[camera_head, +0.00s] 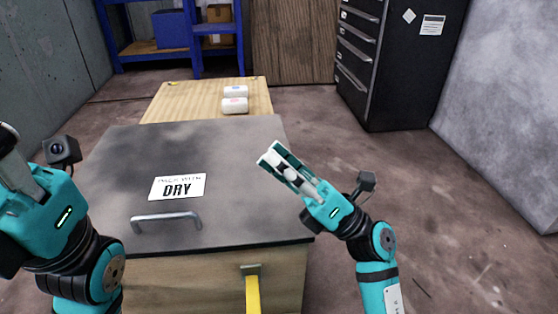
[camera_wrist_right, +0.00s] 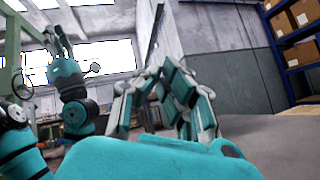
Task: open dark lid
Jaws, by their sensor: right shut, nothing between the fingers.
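The dark lid (camera_head: 110,150) lies flat on a wooden box (camera_head: 170,280) in front of me. A grey metal bar handle (camera_head: 166,217) sits near its front edge, below a white label reading DRY (camera_head: 177,187). My right gripper (camera_head: 272,158) is shut and empty, above the lid's right edge and apart from the handle. Its fingers also show in the right wrist view (camera_wrist_right: 160,85). My left gripper (camera_head: 15,165) is at the left picture edge, partly cut off, so its fingers cannot be judged.
A yellow latch or lever (camera_head: 252,290) hangs on the box front. Behind is a light wooden surface (camera_head: 175,97) with two white packs (camera_head: 235,105). A black drawer cabinet (camera_head: 385,60) and blue shelves (camera_head: 190,45) stand at the back. Floor at right is free.

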